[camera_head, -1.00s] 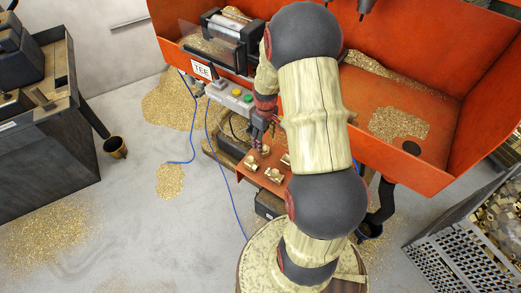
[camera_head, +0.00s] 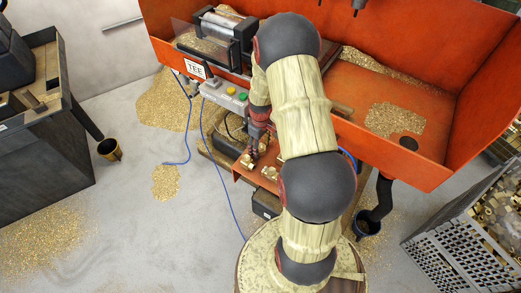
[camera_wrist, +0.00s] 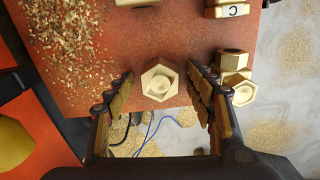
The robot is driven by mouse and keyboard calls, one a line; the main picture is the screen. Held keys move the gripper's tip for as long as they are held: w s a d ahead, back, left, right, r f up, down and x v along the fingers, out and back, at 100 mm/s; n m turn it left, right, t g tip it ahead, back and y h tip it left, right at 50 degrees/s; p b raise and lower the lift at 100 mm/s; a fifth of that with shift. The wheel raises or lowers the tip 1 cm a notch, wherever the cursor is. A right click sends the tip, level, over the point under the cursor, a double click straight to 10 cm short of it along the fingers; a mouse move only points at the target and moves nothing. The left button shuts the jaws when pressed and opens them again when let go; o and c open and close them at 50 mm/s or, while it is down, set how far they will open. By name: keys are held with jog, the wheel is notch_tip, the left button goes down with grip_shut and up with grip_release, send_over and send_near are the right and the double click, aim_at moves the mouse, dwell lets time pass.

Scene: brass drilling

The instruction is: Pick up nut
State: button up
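In the wrist view a brass hexagonal nut (camera_wrist: 160,80) with a round bore lies near the edge of the orange shelf (camera_wrist: 150,45). My gripper (camera_wrist: 161,84) is open, with one finger on each side of the nut; gaps show on both sides. In the head view my gripper (camera_head: 257,146) is low over the small orange shelf (camera_head: 243,173), largely hidden by my arm. Brass pieces (camera_head: 270,172) show there beside it.
Another brass fitting (camera_wrist: 235,72) is just right of the right finger. A piece marked C (camera_wrist: 230,9) and another brass piece (camera_wrist: 134,3) lie farther back. Wood-coloured chips (camera_wrist: 70,40) cover the shelf's left. A button box (camera_head: 228,95) is above the shelf.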

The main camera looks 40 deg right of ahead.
jog(key=shift+c, duration=1.2)
grip_shut()
